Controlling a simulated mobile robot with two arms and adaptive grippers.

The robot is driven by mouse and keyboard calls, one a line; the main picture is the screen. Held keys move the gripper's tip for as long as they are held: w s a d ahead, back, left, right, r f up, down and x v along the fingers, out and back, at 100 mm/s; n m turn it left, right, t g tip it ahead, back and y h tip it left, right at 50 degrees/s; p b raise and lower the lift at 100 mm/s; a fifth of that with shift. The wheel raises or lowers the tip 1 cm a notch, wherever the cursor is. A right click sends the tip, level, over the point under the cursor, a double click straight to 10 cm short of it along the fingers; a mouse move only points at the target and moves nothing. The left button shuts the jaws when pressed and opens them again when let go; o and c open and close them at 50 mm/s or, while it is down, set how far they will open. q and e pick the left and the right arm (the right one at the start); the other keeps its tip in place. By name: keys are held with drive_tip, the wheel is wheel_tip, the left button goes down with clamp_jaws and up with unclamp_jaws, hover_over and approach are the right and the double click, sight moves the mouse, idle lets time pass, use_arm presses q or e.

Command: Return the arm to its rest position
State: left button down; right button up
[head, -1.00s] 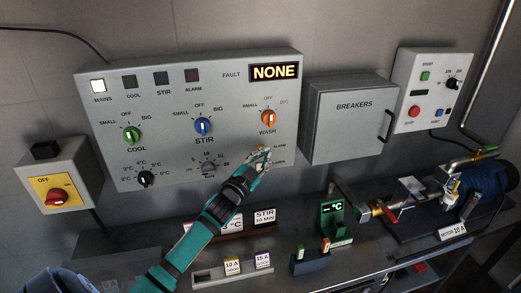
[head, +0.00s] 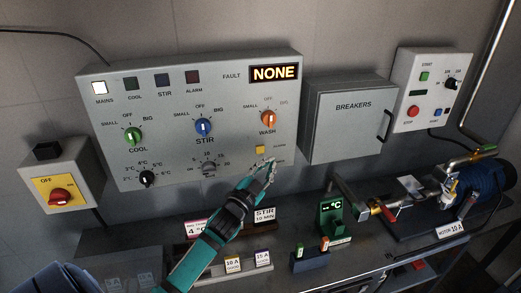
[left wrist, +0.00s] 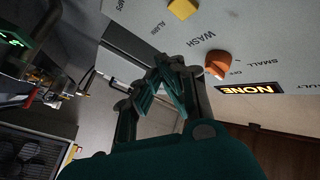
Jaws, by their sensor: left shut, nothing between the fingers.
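My left arm comes in from the bottom left in the head view. Its gripper (head: 270,163) is shut and empty, in front of the lower right part of the grey control panel (head: 110,165). It sits just below a yellow button (head: 260,149) and apart from it as far as I can tell. In the left wrist view the gripper (left wrist: 160,65) points toward the panel's edge, with the yellow button (left wrist: 183,9) and the orange WASH knob (left wrist: 218,64) near it. My right gripper is not in view.
A grey breaker box (head: 347,130) with a handle is right of the panel. Below stand small signs (head: 265,216), a green temperature display (head: 334,219) and fuse holders (head: 310,262) on the bench. A red and yellow switch box (head: 60,183) is at left, and a motor (head: 487,188) at right.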

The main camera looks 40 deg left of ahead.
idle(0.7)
use_arm(q)
drive_tip(key=s+d+f+n+g, duration=0.2)
drive_tip(key=s+d+f+g, duration=0.2)
drive_tip(key=s+f, duration=0.3)
drive_tip(key=s+d+f+n+g, duration=0.2)
drive_tip(key=s+d+f+g, duration=0.2)
drive_tip(key=s+f, duration=0.25)
drive_tip(key=s+d+f+g+h, duration=0.15)
drive_tip(key=s+d+g, duration=0.25)
drive_tip(key=s, duration=0.6)
drive_tip(key=s+d+f+g, duration=0.3)
drive_tip(key=s+d+g, duration=0.1)
drive_tip(key=s, duration=0.6)
wheel_tip(320, 180, down, 28)
drive_tip(key=s+g, duration=0.1)
drive_tip(key=s, duration=0.1)
drive_tip(key=s+a+f+g, duration=0.1)
drive_tip(key=s+a+f, duration=0.2)
drive_tip(key=s+f, duration=1.1)
drive_tip(key=shift+s+a+f+g, duration=0.2)
drive_tip(key=shift+s+f+g, duration=0.1)
drive_tip(key=shift+s, duration=0.5)
